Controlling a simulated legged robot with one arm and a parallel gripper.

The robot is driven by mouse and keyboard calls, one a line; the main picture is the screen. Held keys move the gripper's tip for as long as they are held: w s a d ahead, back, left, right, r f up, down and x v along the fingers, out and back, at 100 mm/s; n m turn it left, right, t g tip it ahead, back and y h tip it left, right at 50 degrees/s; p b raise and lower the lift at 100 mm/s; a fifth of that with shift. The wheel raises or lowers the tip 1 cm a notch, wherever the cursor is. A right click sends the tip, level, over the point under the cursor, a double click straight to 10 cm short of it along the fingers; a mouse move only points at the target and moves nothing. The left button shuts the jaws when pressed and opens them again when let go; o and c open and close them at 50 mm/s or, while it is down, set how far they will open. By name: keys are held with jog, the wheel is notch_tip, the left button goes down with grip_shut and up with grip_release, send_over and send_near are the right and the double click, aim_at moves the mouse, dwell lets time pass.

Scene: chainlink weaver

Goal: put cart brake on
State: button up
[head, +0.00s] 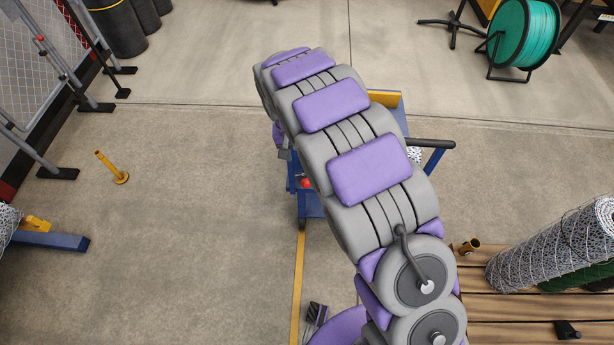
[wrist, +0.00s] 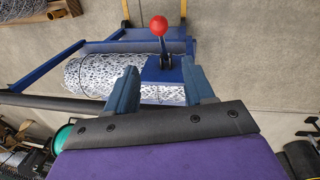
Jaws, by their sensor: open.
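The blue cart (head: 397,104) stands on the floor, mostly hidden behind my purple-and-grey arm in the head view. In the wrist view the cart (wrist: 206,46) carries a roll of wire mesh (wrist: 88,80). The brake lever (wrist: 164,47) is dark with a red ball knob (wrist: 159,25) and rises from a blue bracket on the cart. The red knob (head: 306,183) also shows in the head view, just left of my arm. My gripper (wrist: 164,75) is open, its two blue fingers on either side of the lever's bracket in the picture. The lever appears upright; contact cannot be told.
A pallet (head: 483,284) with mesh rolls (head: 560,245) lies at the right. A green reel (head: 524,36) stands at the back right. The floor left of the cart is mostly clear.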

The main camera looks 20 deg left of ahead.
aim_at(307, 183)
jog(key=f+b, duration=0.1)
jog(key=f, duration=0.4)
jog(key=d+f+b, duration=0.1)
jog(key=f, duration=0.5)
jog(key=d+f+b, duration=0.1)
jog(key=f, duration=0.5)
jog(key=shift+w+d, duration=0.15)
jog(key=shift+w, duration=0.25)
grip_shut()
